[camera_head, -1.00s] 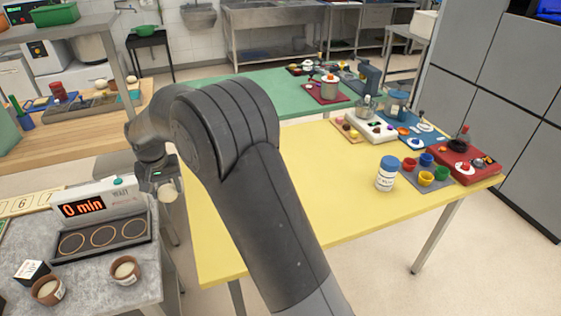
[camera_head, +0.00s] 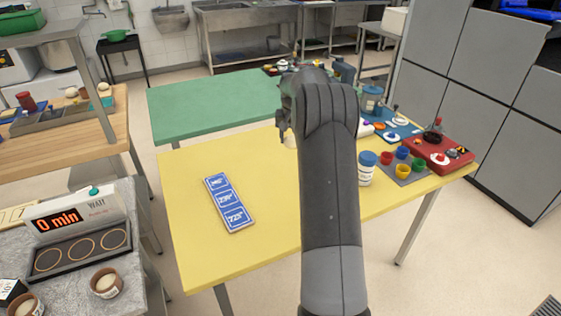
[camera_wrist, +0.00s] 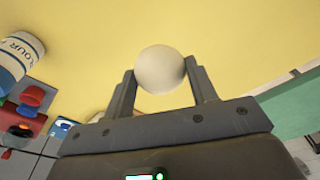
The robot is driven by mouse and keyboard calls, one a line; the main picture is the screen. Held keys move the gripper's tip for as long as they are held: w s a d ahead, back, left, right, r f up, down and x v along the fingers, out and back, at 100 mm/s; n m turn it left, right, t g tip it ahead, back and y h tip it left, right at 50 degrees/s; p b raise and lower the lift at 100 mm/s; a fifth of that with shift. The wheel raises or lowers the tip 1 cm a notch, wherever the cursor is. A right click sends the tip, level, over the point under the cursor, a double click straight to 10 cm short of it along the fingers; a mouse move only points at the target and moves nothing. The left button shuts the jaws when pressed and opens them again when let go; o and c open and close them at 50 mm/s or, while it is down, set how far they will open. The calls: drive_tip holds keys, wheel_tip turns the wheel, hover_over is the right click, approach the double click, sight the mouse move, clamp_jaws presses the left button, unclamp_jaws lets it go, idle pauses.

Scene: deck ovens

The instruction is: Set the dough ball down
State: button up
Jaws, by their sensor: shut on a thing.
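The dough ball (camera_wrist: 160,70) is round and off-white and shows in the wrist view between the two fingers. My gripper (camera_wrist: 158,82) is shut on it and holds it over the yellow table (camera_wrist: 200,25). In the head view the ball shows only as a small pale patch (camera_head: 290,141) beside my arm, above the yellow table top (camera_head: 270,225). My arm hides most of the gripper there. How high the ball is above the table I cannot tell.
A blue card with temperatures (camera_head: 229,202) lies on the yellow table's left. A blue-lidded jar (camera_head: 366,170) and several coloured cups (camera_head: 403,171) stand right of my arm. A green table (camera_head: 215,110) adjoins behind.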

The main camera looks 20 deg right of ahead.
drive_tip(key=s+d, duration=0.2)
drive_tip(key=d, duration=0.4)
hover_over(281, 160)
drive_tip(key=shift+m, duration=0.3)
wheel_tip(281, 160, down, 7)
drive_tip(key=shift+a+f, duration=0.1)
drive_tip(key=shift+a, duration=0.05)
drive_tip(key=shift+f, duration=1.95)
drive_tip(key=shift+s+f, duration=0.1)
drive_tip(key=o, duration=1)
